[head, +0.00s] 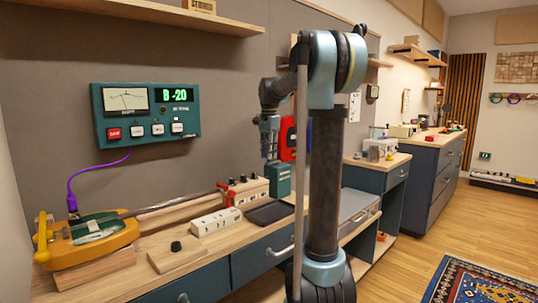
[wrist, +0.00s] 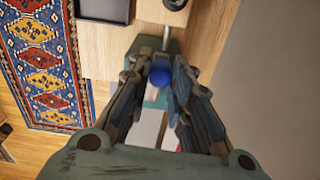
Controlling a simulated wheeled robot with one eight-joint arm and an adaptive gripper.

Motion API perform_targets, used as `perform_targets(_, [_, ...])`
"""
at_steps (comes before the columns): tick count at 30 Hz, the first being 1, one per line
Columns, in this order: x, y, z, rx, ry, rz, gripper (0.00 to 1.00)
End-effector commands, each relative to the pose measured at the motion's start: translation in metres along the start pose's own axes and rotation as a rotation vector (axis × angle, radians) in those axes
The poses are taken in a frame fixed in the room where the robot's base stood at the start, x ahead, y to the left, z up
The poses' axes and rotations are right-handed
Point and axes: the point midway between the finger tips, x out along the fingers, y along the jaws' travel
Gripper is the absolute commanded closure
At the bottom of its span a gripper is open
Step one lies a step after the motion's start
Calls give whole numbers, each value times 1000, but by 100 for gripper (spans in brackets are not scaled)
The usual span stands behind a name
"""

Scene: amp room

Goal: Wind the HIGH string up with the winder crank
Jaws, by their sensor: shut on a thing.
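My gripper (head: 269,153) hangs fingers down above the bench. It is shut on a teal piece (head: 279,180) with a blue ball knob (wrist: 160,75), which looks like the winder crank. In the wrist view the knob sits between my fingers, and a pale metal stub shows on the teal piece's far side. An orange and green stringed instrument (head: 112,231) lies at the bench's left end. Its neck runs right to red pegs (head: 230,190). I cannot tell which string is HIGH. The teal wall tuner (head: 146,114) reads "B -20".
A white block (head: 215,222), a dark tray (head: 270,213) and a wooden block with a black knob (head: 178,252) stand on the bench. A red thing (head: 288,138) is behind my gripper. Open floor with a patterned rug (head: 485,265) lies at right.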

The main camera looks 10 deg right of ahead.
Motion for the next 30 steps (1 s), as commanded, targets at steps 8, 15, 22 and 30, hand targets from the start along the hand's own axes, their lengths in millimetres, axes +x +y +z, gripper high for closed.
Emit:
perform_targets(8, [0,0,0,-1,-1,0,60])
perform_targets(15, [-2,0,0,-1,-1,0,60])
perform_targets(22, [-27,0,0,-1,-1,0,60])
perform_targets(30, [-77,-1,-1,-1,-1,0,60])
